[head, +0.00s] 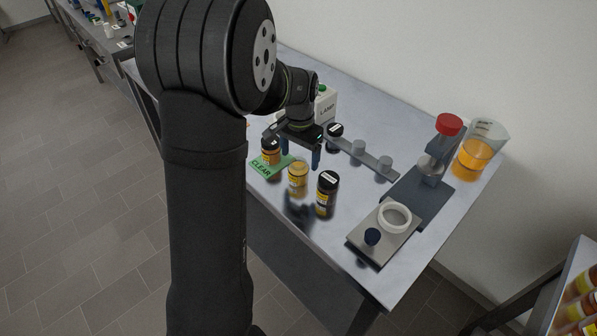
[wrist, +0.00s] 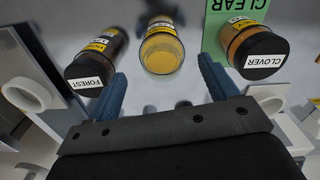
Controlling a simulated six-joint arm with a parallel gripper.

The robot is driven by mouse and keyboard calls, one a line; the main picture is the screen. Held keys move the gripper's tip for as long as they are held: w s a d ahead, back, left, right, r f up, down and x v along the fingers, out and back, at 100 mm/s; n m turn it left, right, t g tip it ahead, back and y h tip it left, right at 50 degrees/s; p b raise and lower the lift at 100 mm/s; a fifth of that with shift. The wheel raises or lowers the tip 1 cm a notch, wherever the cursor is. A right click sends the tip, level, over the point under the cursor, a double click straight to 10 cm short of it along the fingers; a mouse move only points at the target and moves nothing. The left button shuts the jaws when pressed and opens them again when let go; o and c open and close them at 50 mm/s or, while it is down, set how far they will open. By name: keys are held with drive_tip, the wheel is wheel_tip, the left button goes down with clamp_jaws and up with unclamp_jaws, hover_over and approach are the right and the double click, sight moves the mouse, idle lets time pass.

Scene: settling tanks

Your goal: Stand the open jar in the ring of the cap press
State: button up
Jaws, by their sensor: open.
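The open jar (head: 298,178), yellow-labelled with amber contents, stands upright on the table. In the wrist view the open jar (wrist: 162,50) shows its round mouth, just beyond and between my fingertips. My gripper (head: 301,156) is open and empty, above and slightly behind the jar; its blue fingers also show in the wrist view (wrist: 160,75). A white ring (head: 394,217) lies empty on a grey plate (head: 363,248) at the front right, beside a dark blue knob-like piece (head: 372,236). A red-topped post (head: 448,125) stands on a dark base (head: 432,197) behind it.
The capped FOREST jar (head: 327,195) stands close right of the open jar. The capped CLOVER jar (head: 270,151) stands left on a green CLEAR mat (head: 262,168). Another dark-capped jar (head: 334,136), a studded rail (head: 345,148) and an orange-filled beaker (head: 474,158) are farther back.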

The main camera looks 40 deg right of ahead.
sight(298, 161)
wheel_tip(298, 161, down, 5)
drive_tip(key=shift+w+a+f, duration=0.1)
drive_tip(key=shift+a, duration=0.05)
drive_tip(key=c, duration=1.2)
